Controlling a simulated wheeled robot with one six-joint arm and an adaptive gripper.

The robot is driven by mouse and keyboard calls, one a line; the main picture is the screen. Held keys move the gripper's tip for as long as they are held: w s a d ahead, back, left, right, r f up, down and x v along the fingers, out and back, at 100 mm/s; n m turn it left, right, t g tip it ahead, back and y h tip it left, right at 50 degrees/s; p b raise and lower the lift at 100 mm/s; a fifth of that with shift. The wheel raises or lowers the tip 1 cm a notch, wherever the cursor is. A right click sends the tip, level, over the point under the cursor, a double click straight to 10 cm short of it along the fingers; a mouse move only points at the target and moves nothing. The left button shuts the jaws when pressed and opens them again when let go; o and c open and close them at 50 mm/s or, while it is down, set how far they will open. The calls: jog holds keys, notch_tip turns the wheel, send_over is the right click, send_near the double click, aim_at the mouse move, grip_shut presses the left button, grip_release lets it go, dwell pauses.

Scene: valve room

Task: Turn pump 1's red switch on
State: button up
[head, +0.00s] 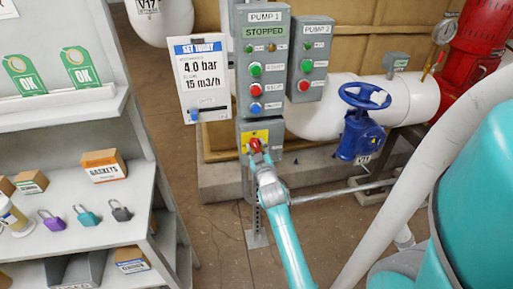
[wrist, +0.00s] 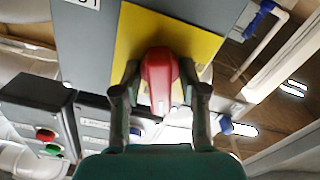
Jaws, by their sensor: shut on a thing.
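Pump 1's red switch (wrist: 160,78) sits on a yellow plate (wrist: 200,42) on a grey box. In the head view the red switch (head: 255,146) and yellow plate (head: 247,136) are below the PUMP 1 panel (head: 264,30), which reads STOPPED. My gripper (wrist: 160,85) has one finger on each side of the switch and is shut on it. In the head view my gripper (head: 257,153) reaches up to the switch from below and covers its lower part.
A shelf (head: 80,245) with padlocks and boxes stands at the left. A settings sign (head: 203,75) hangs left of the panel. Bare floor lies between shelf and pump.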

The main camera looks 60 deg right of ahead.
jog(key=shift+f+m, duration=0.1)
jog(key=shift+m, duration=1.9)
jog(key=o, duration=0.8)
jog(key=shift+c, duration=0.2)
jog(key=v, duration=1.2)
jog(key=shift+m, duration=0.3)
